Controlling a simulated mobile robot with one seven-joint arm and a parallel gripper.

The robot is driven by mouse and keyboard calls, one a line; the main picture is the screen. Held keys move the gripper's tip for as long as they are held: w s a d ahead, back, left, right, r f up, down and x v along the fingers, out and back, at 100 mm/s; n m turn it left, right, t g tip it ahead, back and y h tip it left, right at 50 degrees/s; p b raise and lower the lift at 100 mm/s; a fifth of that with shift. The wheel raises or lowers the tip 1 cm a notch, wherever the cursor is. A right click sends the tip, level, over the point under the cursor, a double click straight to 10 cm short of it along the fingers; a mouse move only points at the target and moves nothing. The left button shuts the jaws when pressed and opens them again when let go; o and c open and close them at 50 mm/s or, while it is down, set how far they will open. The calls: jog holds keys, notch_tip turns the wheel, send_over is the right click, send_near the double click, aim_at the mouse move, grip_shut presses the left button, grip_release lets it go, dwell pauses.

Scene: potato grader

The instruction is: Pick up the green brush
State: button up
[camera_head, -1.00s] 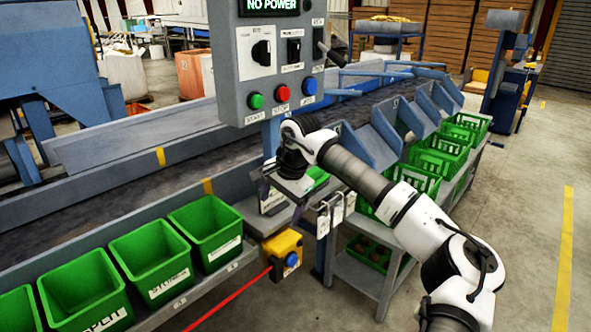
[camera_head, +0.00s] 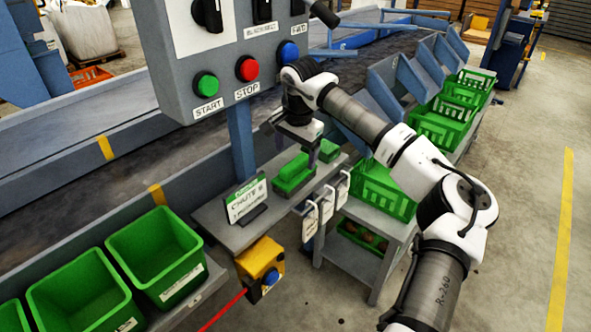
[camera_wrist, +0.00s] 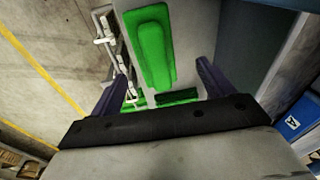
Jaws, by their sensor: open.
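The green brush (camera_head: 293,174) lies on a small grey shelf (camera_head: 232,232) beside the control box post. In the wrist view the brush (camera_wrist: 152,50) is a long green block with a raised, rounded strip along its top. My gripper (camera_head: 302,148) points down just above and behind the brush, partly hiding that area. In the wrist view my gripper (camera_wrist: 162,72) has its two dark fingers wide apart with nothing held. The brush extends ahead of and between the fingertips. A second green piece (camera_head: 328,150) shows behind it; I cannot tell what it is.
A control box (camera_head: 225,60) with buttons overhangs the shelf at left. A sign (camera_head: 246,199) stands on the shelf, and tags (camera_head: 326,204) hang from its front edge. A yellow box (camera_head: 260,262) is below. Green bins (camera_head: 155,255) and crates (camera_head: 375,190) flank it.

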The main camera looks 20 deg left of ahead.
aim_at(298, 163)
jog(key=f, duration=0.2)
jog(key=f+p, duration=0.1)
jog(key=f, duration=0.3)
jog(key=shift+w+p, duration=0.25)
jog(key=shift+p, duration=0.05)
jog(key=shift+c, duration=0.3)
jog(key=c, duration=1.1)
jog(key=shift+r, duration=0.15)
jog(key=shift+d+r+b, duration=0.15)
jog(key=shift+b, duration=0.25)
jog(key=r, duration=0.2)
jog(key=r+b, duration=0.1)
jog(key=r, duration=0.1)
jog(key=d+r, duration=0.1)
jog(key=r, duration=0.1)
jog(key=shift+s+r+b, duration=0.15)
jog(key=shift+b, duration=0.25)
jog(key=s+d+b, duration=0.2)
jog(key=s+d, duration=0.1)
jog(key=d, duration=0.5)
jog(key=s+d+b, duration=0.1)
jog(key=s+d, duration=0.2)
jog(key=d, duration=0.6)
jog(key=shift+s+d+b, duration=0.25)
jog(key=shift+b, duration=0.15)
jog(key=shift+r, duration=0.1)
